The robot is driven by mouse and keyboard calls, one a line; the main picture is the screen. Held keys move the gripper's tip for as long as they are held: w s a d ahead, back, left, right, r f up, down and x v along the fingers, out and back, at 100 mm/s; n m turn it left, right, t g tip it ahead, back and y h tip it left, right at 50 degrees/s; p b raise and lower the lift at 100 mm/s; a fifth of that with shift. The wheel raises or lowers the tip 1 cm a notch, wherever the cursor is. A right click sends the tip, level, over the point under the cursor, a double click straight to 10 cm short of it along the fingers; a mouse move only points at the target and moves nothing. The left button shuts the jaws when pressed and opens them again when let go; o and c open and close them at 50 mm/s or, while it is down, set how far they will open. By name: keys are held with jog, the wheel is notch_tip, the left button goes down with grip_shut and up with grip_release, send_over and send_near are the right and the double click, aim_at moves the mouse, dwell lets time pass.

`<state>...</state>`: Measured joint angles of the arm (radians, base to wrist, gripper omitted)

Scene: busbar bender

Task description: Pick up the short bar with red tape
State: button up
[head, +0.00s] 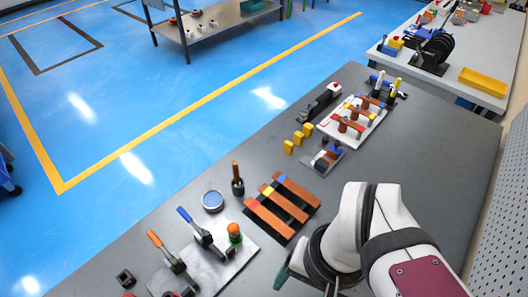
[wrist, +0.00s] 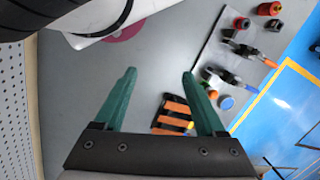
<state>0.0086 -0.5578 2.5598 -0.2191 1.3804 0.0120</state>
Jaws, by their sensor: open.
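Several copper-coloured flat bars lie side by side on a black rack on the grey bench, with coloured tape near their far-left ends. The bar with red tape (head: 271,219) appears to be the nearest-left one, beside bars with yellow and blue tape. Their length differences are hard to tell. The rack (head: 272,234) also shows in the wrist view (wrist: 158,124), partly behind a finger, where the red tape is not clear. My gripper (wrist: 160,73) is open and empty, its teal fingers wide apart. In the head view it is low, right of the rack's near end, mostly hidden by my arm.
A plate with orange- and blue-handled clamps (head: 204,237) stands left of the rack. A round blue-topped tin (head: 212,201) and a small upright wooden-handled tool (head: 237,180) are close behind it. Yellow blocks (head: 289,147) and a white fixture board (head: 335,130) stand farther back. Bare bench lies right of the rack.

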jog(key=w+n+h, duration=0.1)
jog(key=w+n, duration=0.7)
jog(key=w, duration=0.5)
jog(key=n, duration=0.6)
send_near(268, 216)
jog(key=shift+n+h, duration=0.3)
jog(key=shift+h, duration=0.1)
jog(key=f, duration=0.7)
jog(key=shift+s+a+f, duration=0.2)
jog(key=shift+a, duration=0.1)
grip_shut()
